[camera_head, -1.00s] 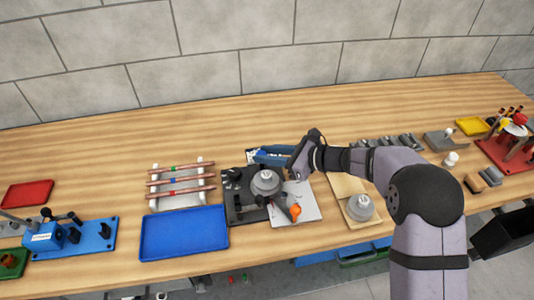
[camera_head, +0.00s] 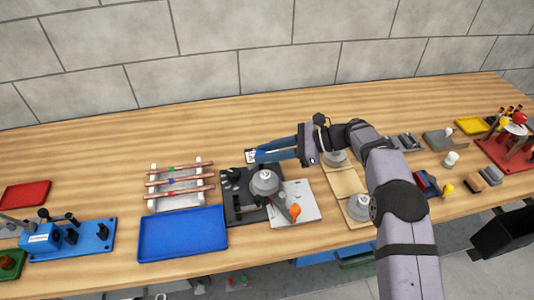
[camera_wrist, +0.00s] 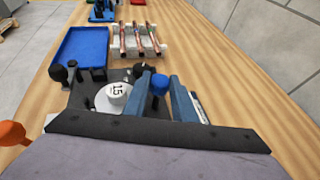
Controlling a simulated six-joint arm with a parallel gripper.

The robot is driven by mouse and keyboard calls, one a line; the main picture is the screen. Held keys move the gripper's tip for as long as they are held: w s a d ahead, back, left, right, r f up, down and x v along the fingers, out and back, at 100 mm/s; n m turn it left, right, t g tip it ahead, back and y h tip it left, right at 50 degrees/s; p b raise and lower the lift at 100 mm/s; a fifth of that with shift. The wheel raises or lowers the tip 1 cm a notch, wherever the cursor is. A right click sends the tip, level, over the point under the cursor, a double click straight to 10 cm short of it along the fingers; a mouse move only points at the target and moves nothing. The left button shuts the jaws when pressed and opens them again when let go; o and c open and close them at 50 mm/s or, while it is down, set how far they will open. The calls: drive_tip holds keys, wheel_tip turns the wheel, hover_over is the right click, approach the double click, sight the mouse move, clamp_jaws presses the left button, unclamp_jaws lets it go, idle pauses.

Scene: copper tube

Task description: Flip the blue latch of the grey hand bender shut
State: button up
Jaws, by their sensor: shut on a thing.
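The grey hand bender (camera_head: 265,183) stands mid-bench on a dark plate, with a round grey die and an orange-tipped handle (camera_head: 295,210). In the wrist view its die (camera_wrist: 116,94) is marked 15. The blue latch knob (camera_wrist: 160,84) shows between my two blue fingers, close to their tips. My gripper (camera_head: 258,155) reaches in from the right, low at the bender's back edge, shut on the blue latch. The fingers hide the latch in the head view and its lower part in the wrist view. I cannot tell the latch's angle.
A blue tray (camera_head: 183,232) and a white rack (camera_head: 180,200) with copper tubes lie left of the bender. A pale plate (camera_head: 307,205) lies against its right side. Wooden boards with grey dies stand under my arm. The bench behind the bender is clear.

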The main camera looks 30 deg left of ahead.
drive_tip(key=shift+g, duration=0.3)
idle(0.4)
drive_tip(key=o, duration=1)
drive_tip(key=shift+o, duration=0.2)
drive_tip(key=shift+w, duration=0.1)
drive_tip(key=b+v, duration=0.2)
drive_tip(key=v, duration=0.5)
drive_tip(key=shift+d+r, duration=0.1)
drive_tip(key=shift+r, duration=0.05)
